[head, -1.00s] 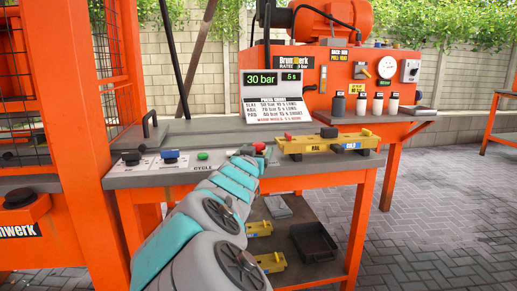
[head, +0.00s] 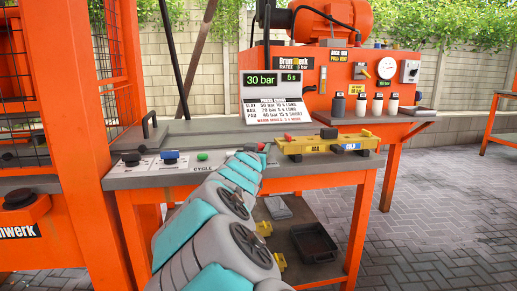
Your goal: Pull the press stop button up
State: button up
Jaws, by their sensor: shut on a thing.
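The press control panel lies on the front left of the orange bench (head: 225,183). A small red patch, which looks like the stop button (head: 262,147), shows at the panel's right end, just beyond the tip of my arm. My gripper (head: 264,153) is there, mostly hidden behind my own wrist, and is shut on the stop button. The fingers and the lower part of the button cannot be made out. A green button (head: 202,157), a blue-topped control (head: 170,157) and a black-topped control (head: 131,158) stand to the left.
A yellow mould (head: 325,150) lies on the bench just right of my gripper. A display (head: 272,90) reading 30 bar stands behind. An orange press frame (head: 80,120) rises at left. A black tray (head: 315,242) sits on the lower shelf. Paved floor at right is clear.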

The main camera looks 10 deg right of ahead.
grip_shut()
jog(key=shift+r, duration=0.15)
dwell(0.4)
jog(key=r+p, duration=0.1)
jog(key=p, duration=0.2)
jog(key=shift+r, duration=0.25)
jog(key=o, duration=0.6)
grip_release()
jog(key=shift+f, duration=0.1)
jog(key=shift+f, duration=0.15)
